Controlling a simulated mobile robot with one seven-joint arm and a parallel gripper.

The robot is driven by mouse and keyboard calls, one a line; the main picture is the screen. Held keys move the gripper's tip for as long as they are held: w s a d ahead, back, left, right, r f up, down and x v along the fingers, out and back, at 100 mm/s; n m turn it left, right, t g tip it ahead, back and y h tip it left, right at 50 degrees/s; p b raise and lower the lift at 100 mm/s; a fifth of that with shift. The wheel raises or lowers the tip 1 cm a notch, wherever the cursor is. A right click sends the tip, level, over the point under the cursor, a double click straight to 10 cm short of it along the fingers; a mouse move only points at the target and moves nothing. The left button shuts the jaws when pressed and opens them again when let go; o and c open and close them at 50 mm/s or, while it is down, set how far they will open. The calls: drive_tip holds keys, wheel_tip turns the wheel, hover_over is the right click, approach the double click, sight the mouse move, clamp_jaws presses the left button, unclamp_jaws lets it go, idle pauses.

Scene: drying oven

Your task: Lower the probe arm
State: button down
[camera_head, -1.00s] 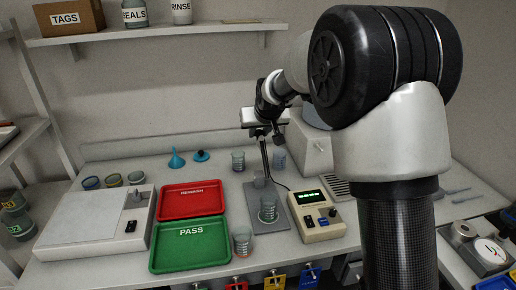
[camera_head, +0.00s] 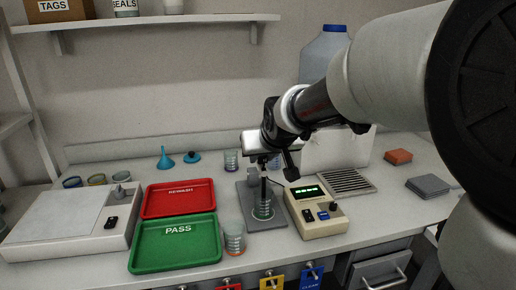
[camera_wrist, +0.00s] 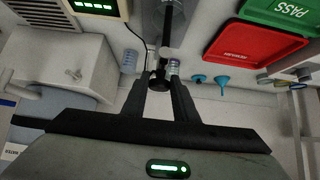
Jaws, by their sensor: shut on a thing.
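The probe arm (camera_wrist: 158,78) is a dark bar with a round end, seen between my fingers in the wrist view. My gripper (camera_wrist: 160,84) is shut on it; in the head view my gripper (camera_head: 263,160) is above the grey stand plate (camera_head: 245,200). A dark rod runs down from the gripper toward a glass beaker (camera_head: 263,211) on the plate. I cannot tell whether the probe tip is inside the beaker or behind it. My gripper and wrist hide part of the stand's upper end.
A cream meter (camera_head: 316,222) with a lit green display stands right of the plate. Green PASS (camera_head: 178,248) and red (camera_head: 165,203) trays lie left, with another beaker (camera_head: 233,240) beside the green tray. A large blue-capped jug (camera_head: 325,55) stands behind my arm.

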drive_tip(key=shift+s+d+f+b, duration=0.15)
drive_tip(key=shift+s+f+b, duration=0.3)
drive_tip(key=shift+f, duration=0.55)
drive_tip(key=shift+s, duration=0.1)
drive_tip(key=c, duration=1.4)
unclamp_jaws()
drive_tip(key=shift+c, duration=0.2)
drive_tip(key=shift+r, duration=0.2)
drive_tip(key=shift+r, duration=0.15)
drive_tip(key=p+v, duration=0.3)
drive_tip(key=v, duration=1.4)
drive_tip(key=shift+p, duration=0.4)
drive_tip(key=shift+s, duration=0.15)
